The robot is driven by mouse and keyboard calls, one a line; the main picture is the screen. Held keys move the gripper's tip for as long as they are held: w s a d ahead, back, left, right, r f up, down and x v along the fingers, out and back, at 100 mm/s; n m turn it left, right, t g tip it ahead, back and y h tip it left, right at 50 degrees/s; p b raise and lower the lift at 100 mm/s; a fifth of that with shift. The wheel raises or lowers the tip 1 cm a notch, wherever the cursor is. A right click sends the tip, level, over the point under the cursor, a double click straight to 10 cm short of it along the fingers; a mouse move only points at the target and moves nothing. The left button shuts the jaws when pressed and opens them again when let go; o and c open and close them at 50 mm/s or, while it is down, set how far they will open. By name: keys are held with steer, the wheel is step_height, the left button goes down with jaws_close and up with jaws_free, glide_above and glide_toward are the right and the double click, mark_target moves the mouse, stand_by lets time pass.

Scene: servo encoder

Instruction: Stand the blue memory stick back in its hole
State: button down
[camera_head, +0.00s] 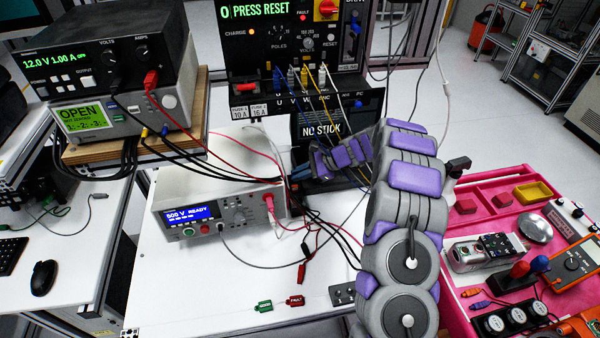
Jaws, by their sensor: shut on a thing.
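My arm rises from the lower right and bends left. My gripper (306,170) is at its end, in front of the dark unit (335,106) below the drive panel, and is small and partly lost against it. It is shut on a small blue piece (300,173), which looks like the blue memory stick and is mostly hidden by the fingers. The unit's display (322,130) reads NO STICK. I cannot make out the stick's hole from here, nor whether the stick touches anything.
Cables (305,88) hang above my gripper. A 500 V tester (215,212) stands left on the white table (245,290). Power supplies (110,60) sit on a wooden shelf. A pink tray (470,290) with tools and a meter is on the right. The table front is mostly clear.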

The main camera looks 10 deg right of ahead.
steer(key=shift+f, duration=0.3)
steer(key=c, duration=1.2)
jaws_free()
